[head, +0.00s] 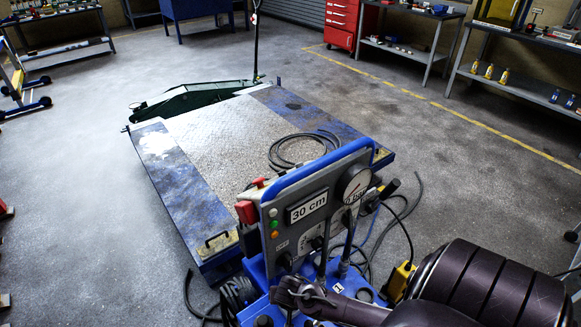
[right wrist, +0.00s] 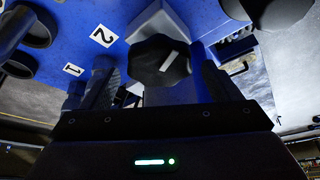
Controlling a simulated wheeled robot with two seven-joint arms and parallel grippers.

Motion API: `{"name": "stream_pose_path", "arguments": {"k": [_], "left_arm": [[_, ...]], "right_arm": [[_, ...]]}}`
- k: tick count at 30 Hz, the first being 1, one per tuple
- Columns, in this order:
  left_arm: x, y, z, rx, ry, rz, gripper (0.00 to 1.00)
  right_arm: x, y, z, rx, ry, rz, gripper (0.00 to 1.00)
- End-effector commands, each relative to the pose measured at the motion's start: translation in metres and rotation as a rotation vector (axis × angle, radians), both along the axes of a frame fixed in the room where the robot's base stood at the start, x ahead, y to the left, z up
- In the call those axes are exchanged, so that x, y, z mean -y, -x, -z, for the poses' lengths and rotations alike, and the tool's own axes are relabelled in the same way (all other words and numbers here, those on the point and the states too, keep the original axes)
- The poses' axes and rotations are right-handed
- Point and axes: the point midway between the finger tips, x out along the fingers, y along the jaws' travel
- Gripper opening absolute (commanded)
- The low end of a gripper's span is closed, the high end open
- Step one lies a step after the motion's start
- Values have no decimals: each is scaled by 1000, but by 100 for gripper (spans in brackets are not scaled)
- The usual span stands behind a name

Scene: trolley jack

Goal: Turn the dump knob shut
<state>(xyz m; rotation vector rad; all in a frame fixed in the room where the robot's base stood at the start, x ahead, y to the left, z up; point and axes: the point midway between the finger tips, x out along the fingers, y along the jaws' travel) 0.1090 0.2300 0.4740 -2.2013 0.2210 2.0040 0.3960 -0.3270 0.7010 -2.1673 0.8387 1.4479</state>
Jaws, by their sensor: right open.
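A black knob (right wrist: 160,62) with a white pointer line, which looks like the dump knob, sits on the blue unit in the right wrist view. Its pointer line is slanted in the picture. My right gripper (right wrist: 156,74) is open, with one finger on each side of the knob; I cannot tell whether they touch it. In the head view my right gripper (head: 302,296) is low over the blue base of the control stand (head: 258,282), and the knob is not clearly visible there. My left gripper is not in view.
The stand's upright panel (head: 302,222) carries a "30 cm" sign, a gauge (head: 354,184) and levers (head: 346,240) close to my right gripper. Hoses lie around the stand. A lift platform (head: 235,145) is behind it. Open floor lies on both sides.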

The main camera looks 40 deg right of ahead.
Motion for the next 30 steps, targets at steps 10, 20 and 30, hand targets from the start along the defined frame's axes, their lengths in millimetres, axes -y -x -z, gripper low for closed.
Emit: {"name": "stream_pose_path", "arguments": {"k": [10, 20, 30], "left_arm": [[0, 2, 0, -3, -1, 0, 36], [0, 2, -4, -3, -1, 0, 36], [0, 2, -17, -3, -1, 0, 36]], "right_arm": [[0, 0, 0, 0, 0, 0, 41], [-1, -1, -2, 1, -2, 50, 39], [-2, -1, -2, -2, -4, 267, 39]]}}
